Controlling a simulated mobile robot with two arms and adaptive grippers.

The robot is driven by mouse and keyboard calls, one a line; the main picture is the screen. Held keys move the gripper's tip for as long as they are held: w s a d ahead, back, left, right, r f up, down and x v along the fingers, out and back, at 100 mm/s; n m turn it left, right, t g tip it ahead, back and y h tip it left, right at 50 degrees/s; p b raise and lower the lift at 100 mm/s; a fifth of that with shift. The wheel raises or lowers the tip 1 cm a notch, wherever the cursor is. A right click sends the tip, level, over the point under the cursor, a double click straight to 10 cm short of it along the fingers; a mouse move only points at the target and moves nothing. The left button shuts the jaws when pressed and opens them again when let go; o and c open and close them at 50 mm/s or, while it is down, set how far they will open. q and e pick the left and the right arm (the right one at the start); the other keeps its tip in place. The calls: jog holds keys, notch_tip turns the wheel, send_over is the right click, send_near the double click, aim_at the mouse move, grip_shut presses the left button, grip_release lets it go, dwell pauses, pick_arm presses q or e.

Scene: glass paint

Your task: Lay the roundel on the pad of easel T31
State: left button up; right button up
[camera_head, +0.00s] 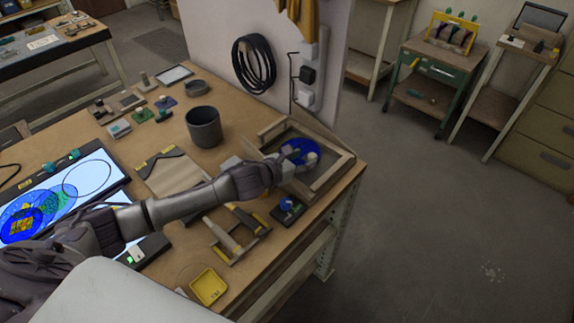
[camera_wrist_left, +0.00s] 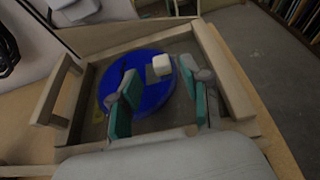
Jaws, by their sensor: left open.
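The roundel is a deep blue disc (camera_head: 302,148) in the wooden-framed easel (camera_head: 337,168) at the right end of the bench. In the left wrist view the roundel (camera_wrist_left: 152,97) lies inside the wooden frame (camera_wrist_left: 232,72), over a grey-brown surface, and looks flat. A small white block (camera_wrist_left: 162,65) sits on or just above it. My left gripper (camera_head: 298,156) is over the roundel. In the wrist view its teal-padded fingers (camera_wrist_left: 158,80) are apart, with nothing clearly held between them. Contact with the roundel cannot be told. No easel label is legible. My right gripper is out of view.
A dark grey pot (camera_head: 204,127) stands behind my left arm. A lit panel (camera_head: 96,180) with coloured glass lies at left. A yellow tray (camera_head: 208,287) is at the front edge. An upright panel (camera_head: 225,40) with a coiled black cable stands behind the easel.

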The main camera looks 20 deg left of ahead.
pick_arm(q)
jog(key=v, duration=0.6)
jog(key=shift+s+a+b, duration=0.1)
jog(key=shift+s+b, duration=0.1)
jog(key=shift+b, duration=0.15)
jog(key=shift+v, duration=0.75)
